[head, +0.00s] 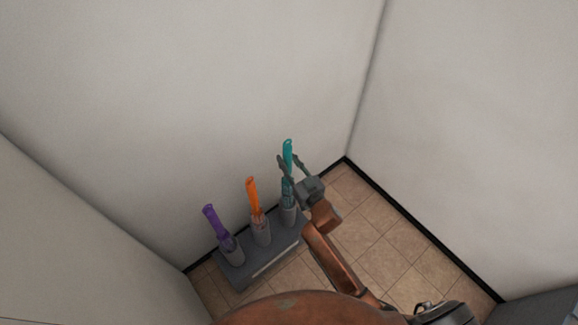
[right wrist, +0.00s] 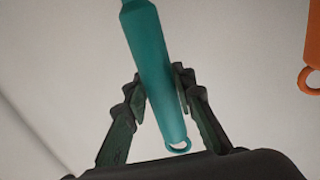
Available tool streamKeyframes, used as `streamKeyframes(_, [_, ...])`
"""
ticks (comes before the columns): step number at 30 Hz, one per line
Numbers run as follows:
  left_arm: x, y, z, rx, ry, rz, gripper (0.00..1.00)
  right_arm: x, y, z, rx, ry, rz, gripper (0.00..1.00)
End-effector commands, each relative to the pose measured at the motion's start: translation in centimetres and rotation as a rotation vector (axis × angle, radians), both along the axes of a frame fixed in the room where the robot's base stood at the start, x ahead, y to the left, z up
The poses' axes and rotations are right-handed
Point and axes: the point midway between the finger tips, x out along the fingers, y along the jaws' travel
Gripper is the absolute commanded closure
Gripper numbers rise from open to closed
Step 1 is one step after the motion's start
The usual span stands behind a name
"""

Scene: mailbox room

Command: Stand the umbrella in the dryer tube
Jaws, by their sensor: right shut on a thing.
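A teal umbrella (head: 287,148) stands close to upright over the right-hand tube (head: 289,216) of the dryer. Its lower part appears to go into the tube mouth, though the gripper partly covers this. My right gripper (head: 290,162) is shut on the teal umbrella's handle. In the right wrist view the teal handle (right wrist: 158,75) runs between the two fingers (right wrist: 160,92), with its ring end toward the palm. The dryer (head: 243,281) is a grey base with three tubes in a row on the floor. My left gripper is not in view.
A purple umbrella (head: 211,217) stands in the left tube and an orange umbrella (head: 252,190) in the middle tube. White walls (head: 200,90) rise close behind the dryer and at the right. Tiled floor (head: 385,238) is clear to its right.

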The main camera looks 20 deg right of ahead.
Motion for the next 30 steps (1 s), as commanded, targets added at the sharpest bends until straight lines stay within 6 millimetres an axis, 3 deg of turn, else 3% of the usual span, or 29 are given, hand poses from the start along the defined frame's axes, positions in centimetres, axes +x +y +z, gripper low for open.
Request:
streamKeyframes(1, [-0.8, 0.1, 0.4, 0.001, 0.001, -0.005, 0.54, 0.0, 0.1, 1.7, 0.001, -0.008, 0.003, 1.00])
streamKeyframes(4, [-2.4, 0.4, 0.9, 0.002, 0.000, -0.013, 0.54, 0.0, 0.1, 4.1, -0.001, -0.008, 0.002, 1.00])
streamKeyframes(9, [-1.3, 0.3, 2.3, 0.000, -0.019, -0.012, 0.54, 0.0, 0.1, 7.7, -0.001, -0.008, 0.002, 1.00])
streamKeyframes(20, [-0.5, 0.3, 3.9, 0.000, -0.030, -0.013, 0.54, 0.0, 0.1, 11.4, 0.001, -0.004, 0.002, 1.00])
streamKeyframes(30, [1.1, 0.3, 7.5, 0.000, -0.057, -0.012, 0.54, 0.0, 0.0, 15.3, 0.002, -0.006, 0.001, 1.00])
